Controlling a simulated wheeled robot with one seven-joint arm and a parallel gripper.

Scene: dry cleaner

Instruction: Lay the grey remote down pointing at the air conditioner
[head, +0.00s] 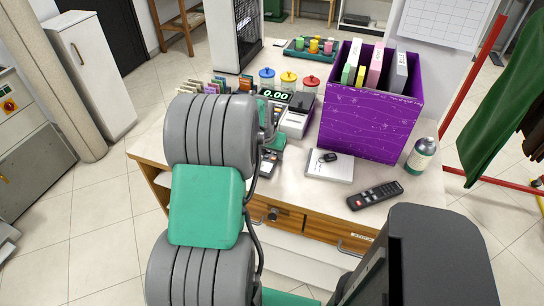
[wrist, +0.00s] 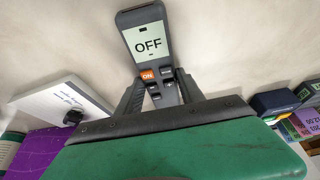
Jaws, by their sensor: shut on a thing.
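The grey remote (wrist: 146,22) is between the fingers of my gripper (wrist: 158,92) in the wrist view. Its screen reads OFF, and an orange ON button and grey buttons show at its near end. My gripper is shut on that near end, and the screen end points away from the palm. The pale counter (wrist: 225,40) is behind it; I cannot tell whether the remote touches it. In the head view my arm hides most of the gripper. A tall white unit with a dark grille (head: 236,36), possibly the air conditioner, stands at the counter's far left.
A black remote (head: 375,195) lies at the front right of the counter, beside a white booklet (head: 330,167) with a small dark object on it. A purple box of folders (head: 368,120), a bottle (head: 421,158), a card terminal (head: 297,120) and lidded jars (head: 288,82) stand around.

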